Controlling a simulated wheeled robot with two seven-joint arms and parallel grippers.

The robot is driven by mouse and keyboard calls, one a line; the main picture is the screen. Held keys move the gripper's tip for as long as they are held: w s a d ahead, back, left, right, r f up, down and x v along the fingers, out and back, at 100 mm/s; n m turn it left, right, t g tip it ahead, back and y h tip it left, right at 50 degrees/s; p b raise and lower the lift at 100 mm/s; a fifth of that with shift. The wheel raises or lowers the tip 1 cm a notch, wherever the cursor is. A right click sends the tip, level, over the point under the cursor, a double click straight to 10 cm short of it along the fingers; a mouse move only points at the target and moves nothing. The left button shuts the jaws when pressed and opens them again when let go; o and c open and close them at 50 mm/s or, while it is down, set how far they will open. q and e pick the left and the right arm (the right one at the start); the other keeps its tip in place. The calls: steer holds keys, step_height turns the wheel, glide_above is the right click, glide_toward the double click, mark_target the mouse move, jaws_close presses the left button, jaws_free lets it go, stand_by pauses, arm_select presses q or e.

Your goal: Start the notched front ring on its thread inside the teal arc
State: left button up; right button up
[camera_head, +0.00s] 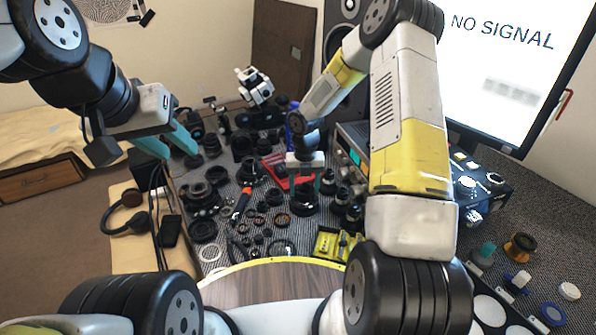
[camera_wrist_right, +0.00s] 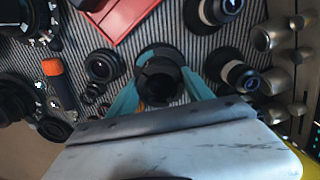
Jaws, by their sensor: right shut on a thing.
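My right gripper (camera_head: 305,181) points down over the middle right of the mat. Its teal fingers also show in the right wrist view (camera_wrist_right: 161,95), shut around a small dark round part (camera_wrist_right: 160,79), which I take to be the notched front ring. Its notches cannot be made out. A wider dark lens body (camera_head: 304,201) is below the fingers. Whether the ring touches it cannot be told.
A red tray (camera_head: 276,166) lies just left of the right gripper. Several upright lenses (camera_head: 342,198) stand close to its right, near the instrument box (camera_head: 352,145). An orange-handled tool (camera_head: 241,205) and loose rings lie left on the striped mat. A yellow bit box (camera_head: 325,243) is nearer.

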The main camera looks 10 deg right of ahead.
steer(key=shift+f, duration=0.35)
stand_by(0.8)
steer(key=o, duration=1.4)
steer(key=shift+r, duration=0.1)
